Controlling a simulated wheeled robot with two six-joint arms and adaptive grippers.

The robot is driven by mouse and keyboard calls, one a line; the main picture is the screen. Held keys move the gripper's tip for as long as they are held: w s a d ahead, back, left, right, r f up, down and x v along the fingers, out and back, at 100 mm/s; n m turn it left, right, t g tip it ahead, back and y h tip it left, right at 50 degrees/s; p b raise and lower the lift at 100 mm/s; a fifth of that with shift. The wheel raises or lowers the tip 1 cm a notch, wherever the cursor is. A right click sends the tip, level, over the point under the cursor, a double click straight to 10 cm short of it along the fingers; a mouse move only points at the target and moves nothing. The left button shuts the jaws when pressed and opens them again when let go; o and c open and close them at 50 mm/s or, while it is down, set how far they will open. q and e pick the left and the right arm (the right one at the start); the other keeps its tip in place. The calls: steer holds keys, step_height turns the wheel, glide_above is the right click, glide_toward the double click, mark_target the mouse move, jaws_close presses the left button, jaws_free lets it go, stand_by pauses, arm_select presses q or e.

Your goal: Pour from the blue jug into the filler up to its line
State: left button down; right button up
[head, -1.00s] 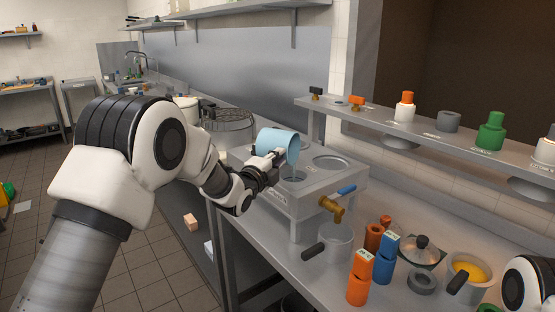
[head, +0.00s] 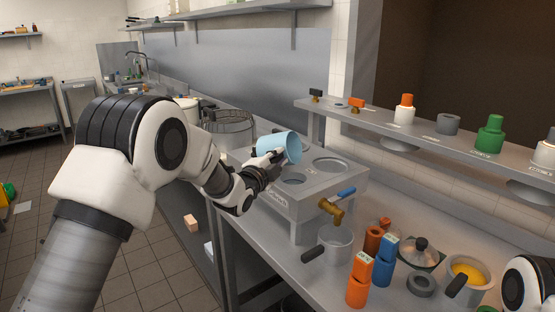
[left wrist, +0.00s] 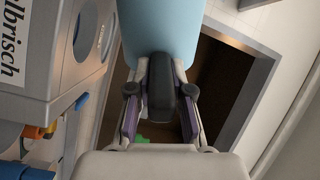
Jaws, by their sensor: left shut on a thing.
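The light blue jug (head: 277,145) is in my left gripper (head: 272,160), above the left part of a grey metal box with two round openings (head: 318,188), which looks to be the filler. The jug is tilted, its mouth toward the right, and no stream shows from it. In the left wrist view, the fingers (left wrist: 160,95) are shut on the jug's dark handle (left wrist: 160,85), with the blue body (left wrist: 160,30) beyond. The box (left wrist: 60,85) shows at the left there. The fill line and the level inside cannot be made out. My right gripper is out of view.
A brass tap with a blue lever (head: 335,207) is on the box's front, above a clear dark-handled pot (head: 335,245). Orange and blue containers (head: 383,262) stand to the right. A shelf (head: 430,145) runs behind; a wire basket (head: 230,130) stands behind the jug.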

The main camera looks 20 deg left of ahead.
arm_select(q)
steer(key=shift+r+n, duration=0.3)
steer(key=shift+n, duration=0.5)
steer(key=n, duration=0.1)
steer(key=r+n+p, duration=0.1)
steer(key=shift+d+n, duration=0.15)
steer(key=shift+n, duration=0.25)
steer(key=shift+r+n+p, duration=0.25)
steer(key=shift+n+p, duration=0.15)
steer(key=shift+n, duration=0.4)
steer(key=shift+s+d+n, duration=0.1)
steer(key=shift+n, duration=0.3)
steer(key=shift+d+r+n+p, duration=0.1)
steer(key=shift+r+n+p, duration=0.4)
steer(key=shift+n, duration=0.4)
steer(key=shift+d+r+n+p, duration=0.1)
steer(key=shift+r+n+p, duration=0.15)
steer(key=shift+n, duration=0.6)
steer(key=shift+d+r+n+p, duration=0.1)
steer(key=shift+n+p, duration=0.15)
steer(key=shift+n, duration=0.6)
